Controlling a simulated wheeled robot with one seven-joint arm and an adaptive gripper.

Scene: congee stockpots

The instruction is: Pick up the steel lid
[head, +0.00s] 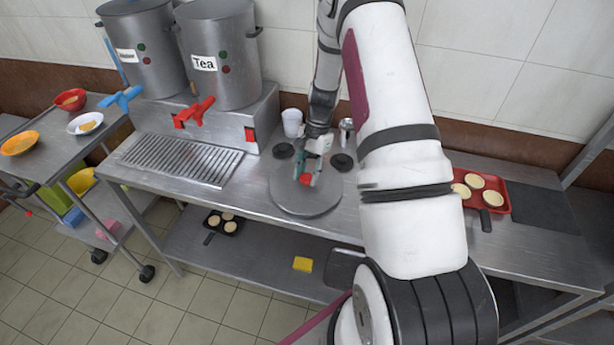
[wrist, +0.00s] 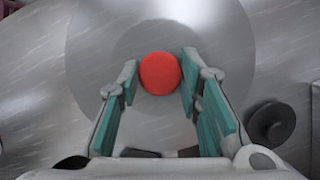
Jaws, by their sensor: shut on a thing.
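The steel lid (head: 303,202) is a round grey disc with a red knob (wrist: 159,73) at its centre. In the head view it is at the front middle of the steel counter, reaching over the front edge. The wrist view shows the lid (wrist: 88,45) straight below my gripper. My gripper (head: 306,177) points down with its green-padded fingers (wrist: 160,76) on both sides of the knob, shut on it. I cannot tell whether the lid touches the counter.
Several small black lids (head: 342,162) and a white cup (head: 292,122) are close by. Two stockpots, one marked Tea (head: 220,55), stand at back left behind a drain grate (head: 183,158). A red tray (head: 490,196) is at right. A lower shelf holds a yellow sponge (head: 303,264).

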